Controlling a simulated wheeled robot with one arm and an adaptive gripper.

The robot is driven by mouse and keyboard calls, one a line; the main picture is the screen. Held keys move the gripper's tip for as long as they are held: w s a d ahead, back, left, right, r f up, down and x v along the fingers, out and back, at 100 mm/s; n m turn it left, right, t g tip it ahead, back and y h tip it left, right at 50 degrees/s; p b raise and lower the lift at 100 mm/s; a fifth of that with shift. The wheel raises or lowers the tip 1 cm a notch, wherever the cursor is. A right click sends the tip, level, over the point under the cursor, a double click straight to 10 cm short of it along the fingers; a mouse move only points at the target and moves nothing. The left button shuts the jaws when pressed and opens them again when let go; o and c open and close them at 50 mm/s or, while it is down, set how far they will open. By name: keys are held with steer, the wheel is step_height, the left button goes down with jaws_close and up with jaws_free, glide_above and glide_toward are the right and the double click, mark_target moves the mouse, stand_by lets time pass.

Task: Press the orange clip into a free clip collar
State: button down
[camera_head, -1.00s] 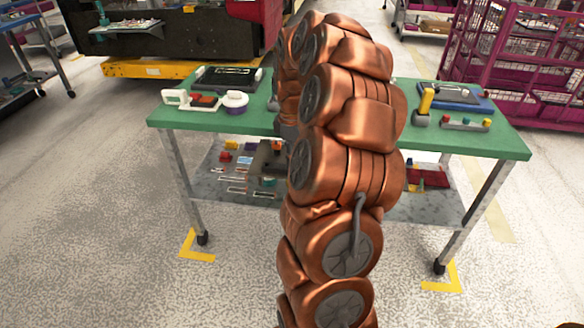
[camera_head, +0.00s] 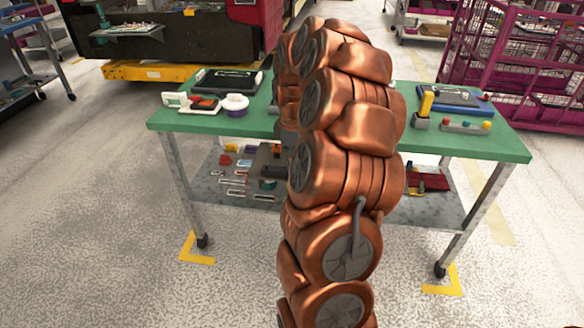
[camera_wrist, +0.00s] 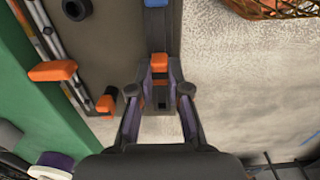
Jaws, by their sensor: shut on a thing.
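In the wrist view my gripper (camera_wrist: 159,78) has its two fingers shut on a small orange clip (camera_wrist: 158,62). A dark strip (camera_wrist: 174,30) runs up the picture just beyond the fingertips, with a blue piece (camera_wrist: 156,3) on it at the top edge. I cannot tell whether the held clip touches the strip. A second orange piece (camera_wrist: 52,71) sits across a rail at left, and another orange piece (camera_wrist: 105,103) is at the lower end of a bar nearby. A dark round piece (camera_wrist: 75,9) is at the upper left. In the head view my arm hides the gripper.
A green-topped table (camera_head: 180,122) with a lower shelf (camera_head: 375,210) stands ahead. On it are a white and purple roll (camera_head: 235,104), a dark tray (camera_head: 228,80), a yellow-handled tool (camera_head: 426,102) and a blue case (camera_head: 455,98). A magenta cage cart (camera_head: 510,60) stands at back right.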

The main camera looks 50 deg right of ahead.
steer(key=shift+r+p, duration=1.1)
steer(key=shift+r, duration=1.9)
steer(key=c, duration=1.7)
jaws_free()
jaws_close()
